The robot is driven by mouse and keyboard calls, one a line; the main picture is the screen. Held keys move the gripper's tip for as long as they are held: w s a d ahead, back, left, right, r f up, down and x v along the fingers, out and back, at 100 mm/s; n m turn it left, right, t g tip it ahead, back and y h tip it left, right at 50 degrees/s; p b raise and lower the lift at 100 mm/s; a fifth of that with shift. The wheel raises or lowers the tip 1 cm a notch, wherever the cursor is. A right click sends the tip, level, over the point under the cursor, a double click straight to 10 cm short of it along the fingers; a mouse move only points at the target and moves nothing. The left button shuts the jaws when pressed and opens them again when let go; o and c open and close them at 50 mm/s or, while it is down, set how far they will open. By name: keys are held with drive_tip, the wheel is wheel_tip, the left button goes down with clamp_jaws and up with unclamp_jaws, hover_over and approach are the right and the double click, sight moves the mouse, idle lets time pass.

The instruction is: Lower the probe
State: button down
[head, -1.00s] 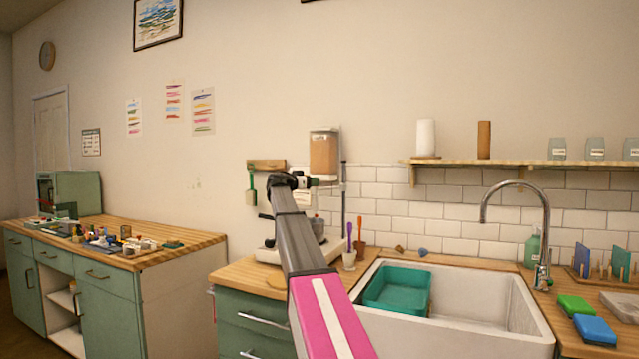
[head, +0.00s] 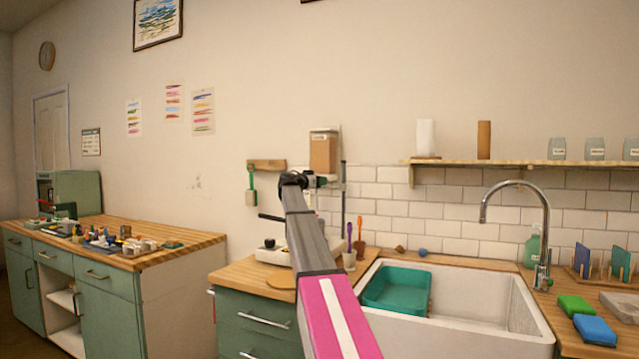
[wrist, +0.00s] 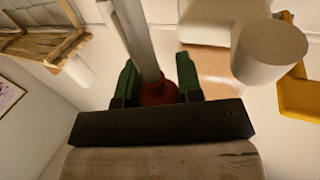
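The stand on the counter has a white base (head: 272,256), a tall upright post (head: 343,205) and a brown-fronted box (head: 323,152) at the top. My gripper (head: 319,181) is at the post, just below the box, largely hidden behind my arm in the head view. In the wrist view my gripper's green fingers (wrist: 157,85) lie on either side of a red knob (wrist: 158,93) and appear shut on it. A grey rod (wrist: 138,38) runs up from the knob. I cannot tell which part is the probe.
A cup (head: 349,261) with purple and orange tools stands right of the base. The sink (head: 490,312) holds a teal tub (head: 396,288). A wall shelf (head: 530,163) is at the right. A white cylinder (wrist: 268,52) is close to the right finger in the wrist view.

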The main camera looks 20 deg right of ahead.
wheel_tip(320, 180, down, 9)
idle(0.4)
drive_tip(key=c, duration=0.8)
unclamp_jaws()
drive_tip(key=shift+r, duration=0.1)
drive_tip(key=shift+r, duration=0.15)
drive_tip(key=s+a+r, duration=0.3)
drive_tip(key=a+r, duration=0.7)
drive_tip(key=a, duration=0.1)
drive_tip(key=shift+a+r, duration=0.2)
drive_tip(key=shift+r, duration=0.15)
